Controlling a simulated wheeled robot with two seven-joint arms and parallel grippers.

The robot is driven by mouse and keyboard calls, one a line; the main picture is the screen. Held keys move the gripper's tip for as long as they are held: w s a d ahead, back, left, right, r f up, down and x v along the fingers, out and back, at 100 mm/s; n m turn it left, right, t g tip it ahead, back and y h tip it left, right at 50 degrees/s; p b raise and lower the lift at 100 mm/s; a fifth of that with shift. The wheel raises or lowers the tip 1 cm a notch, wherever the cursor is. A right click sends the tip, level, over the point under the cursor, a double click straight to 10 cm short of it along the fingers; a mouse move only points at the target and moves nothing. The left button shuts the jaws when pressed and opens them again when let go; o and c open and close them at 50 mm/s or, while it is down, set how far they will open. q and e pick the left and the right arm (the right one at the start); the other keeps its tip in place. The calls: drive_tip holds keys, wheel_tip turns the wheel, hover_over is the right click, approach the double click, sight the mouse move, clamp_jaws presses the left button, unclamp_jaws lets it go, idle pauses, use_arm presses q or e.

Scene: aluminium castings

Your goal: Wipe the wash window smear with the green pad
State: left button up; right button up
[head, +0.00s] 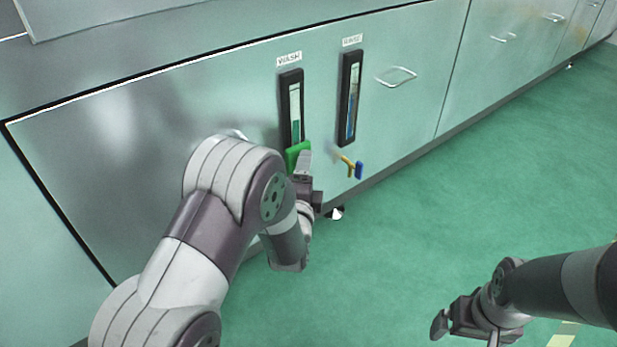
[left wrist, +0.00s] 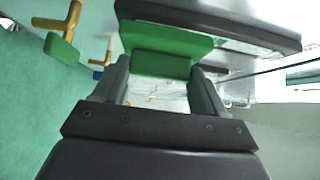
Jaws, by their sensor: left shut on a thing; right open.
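The wash window (head: 295,113) is a narrow upright sight glass in a black frame under a WASH label, with green fluid low in it. My left gripper (head: 302,158) is shut on the green pad (head: 293,154), which is at the lower end of that window. In the left wrist view the green pad (left wrist: 165,48) sits between both fingers, against or very near the black frame (left wrist: 215,22); I cannot tell if it touches the glass. The smear cannot be made out. My right gripper (head: 462,318) is open and empty over the floor, away from the cabinet.
The rinse window (head: 350,98), with blue fluid, is just right of the wash window. A yellow valve with a blue handle (head: 358,170) sticks out below it. The green floor (head: 480,190) is clear at right.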

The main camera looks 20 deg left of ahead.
use_arm(q)
drive_tip(key=shift+w+a, duration=0.65)
drive_tip(key=shift+a, duration=0.1)
idle(0.7)
drive_tip(key=shift+p, duration=0.85)
drive_tip(key=shift+s, duration=0.1)
idle(0.4)
drive_tip(key=s+d, duration=0.1)
drive_tip(key=d, duration=0.1)
drive_tip(key=s+d+p, duration=0.1)
drive_tip(key=s+d, duration=0.1)
drive_tip(key=shift+s+d+p, duration=0.3)
drive_tip(key=shift+d, duration=0.1)
drive_tip(key=shift+s+d+p, duration=0.3)
drive_tip(key=shift+s+d, duration=0.65)
drive_tip(key=shift+d, duration=0.2)
